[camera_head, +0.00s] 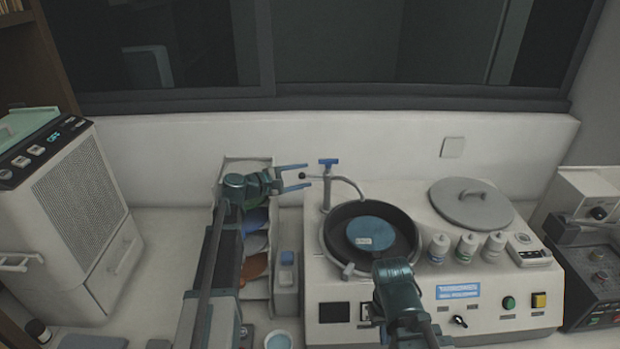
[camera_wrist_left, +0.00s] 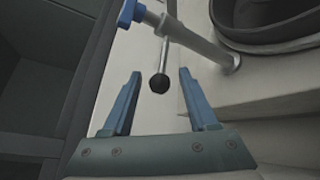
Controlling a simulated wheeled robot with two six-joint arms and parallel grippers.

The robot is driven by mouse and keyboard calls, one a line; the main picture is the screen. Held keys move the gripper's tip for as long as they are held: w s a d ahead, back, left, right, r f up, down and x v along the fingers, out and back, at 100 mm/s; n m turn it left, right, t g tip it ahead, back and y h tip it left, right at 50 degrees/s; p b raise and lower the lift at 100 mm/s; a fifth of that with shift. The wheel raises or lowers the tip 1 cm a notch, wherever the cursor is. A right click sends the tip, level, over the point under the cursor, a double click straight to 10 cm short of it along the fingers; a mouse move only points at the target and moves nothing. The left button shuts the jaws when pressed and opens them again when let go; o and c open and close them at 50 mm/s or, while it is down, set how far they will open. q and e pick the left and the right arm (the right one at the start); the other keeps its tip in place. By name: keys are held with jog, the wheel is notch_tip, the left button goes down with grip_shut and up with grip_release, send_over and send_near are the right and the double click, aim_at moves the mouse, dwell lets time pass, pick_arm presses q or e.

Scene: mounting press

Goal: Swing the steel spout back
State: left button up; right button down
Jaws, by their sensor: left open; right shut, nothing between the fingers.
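The steel spout (camera_head: 347,180) rises from a post with a blue tap on top, and its curved tube reaches right over the black bowl (camera_head: 330,246) of the polishing machine. A thin lever with a dark ball knob (camera_head: 302,175) sticks out left from the post. My left gripper (camera_head: 307,177) is open, with its blue fingers around the knob end. In the left wrist view the ball knob (camera_wrist_left: 159,83) sits between the open fingertips (camera_wrist_left: 160,75), apart from both. My right gripper is below the bowl at the machine's front; its arm (camera_head: 393,285) hides its fingers.
A blue disc (camera_head: 371,233) lies in the bowl. Several white bottles (camera_head: 467,248) and a round lid (camera_head: 471,203) are on the machine top. A rack of coloured discs (camera_head: 256,243) stands beside my left arm. A wall is behind.

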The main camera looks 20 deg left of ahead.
pick_arm(q)
jog(key=shift+x, duration=1.65)
jog(key=shift+c, duration=0.2)
grip_shut()
